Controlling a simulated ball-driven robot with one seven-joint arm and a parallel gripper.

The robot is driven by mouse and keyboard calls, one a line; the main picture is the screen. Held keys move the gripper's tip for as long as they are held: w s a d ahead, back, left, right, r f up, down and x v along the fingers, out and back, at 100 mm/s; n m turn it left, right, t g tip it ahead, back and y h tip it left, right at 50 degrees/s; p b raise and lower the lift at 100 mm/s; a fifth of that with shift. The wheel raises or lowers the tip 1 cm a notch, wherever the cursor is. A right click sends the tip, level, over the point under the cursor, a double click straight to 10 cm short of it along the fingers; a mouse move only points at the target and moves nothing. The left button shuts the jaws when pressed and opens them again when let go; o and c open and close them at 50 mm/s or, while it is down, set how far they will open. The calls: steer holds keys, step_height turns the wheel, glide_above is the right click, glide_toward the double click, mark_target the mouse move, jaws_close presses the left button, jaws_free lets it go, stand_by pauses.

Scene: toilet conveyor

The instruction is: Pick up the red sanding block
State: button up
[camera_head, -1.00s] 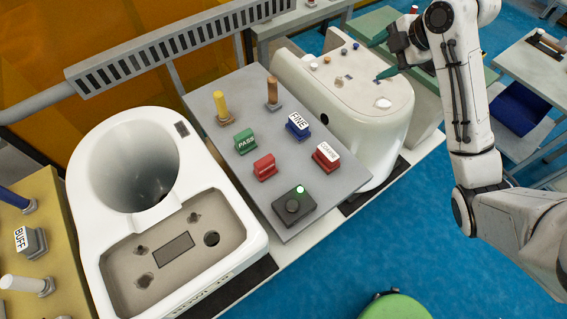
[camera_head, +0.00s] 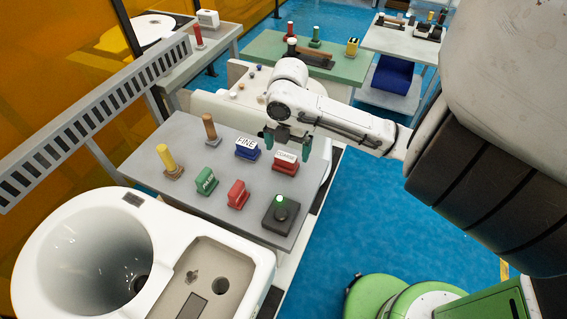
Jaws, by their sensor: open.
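The red sanding block (camera_head: 286,168), with a white label reading COARSE, sits upright on the grey board (camera_head: 225,216) towards its right end. My gripper (camera_head: 287,146) is open, its teal fingertips apart. In the picture it lies just above the block's label; I cannot tell whether it touches the block. Nothing shows between the fingertips.
A blue FINE block (camera_head: 247,153) stands left of the red block. A red stamp (camera_head: 237,195), a green PASS stamp (camera_head: 206,182) and a black button box (camera_head: 281,214) stand nearer. A white toilet body (camera_head: 90,245) is front left.

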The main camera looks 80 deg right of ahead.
mark_target(286, 156)
steer(key=shift+w+a+f+p, duration=0.1)
steer(key=shift+f+p, duration=0.1)
steer(key=shift+f, duration=0.75)
steer(key=shift+w+d+f+p, duration=0.1)
steer(key=shift+f+p, duration=0.1)
steer(key=shift+f, duration=0.7)
steer(key=shift+w+a+f+p, duration=0.1)
steer(key=shift+f+p, duration=0.1)
steer(key=shift+f, duration=0.75)
steer(key=shift+c, duration=0.5)
steer(key=c, duration=1)
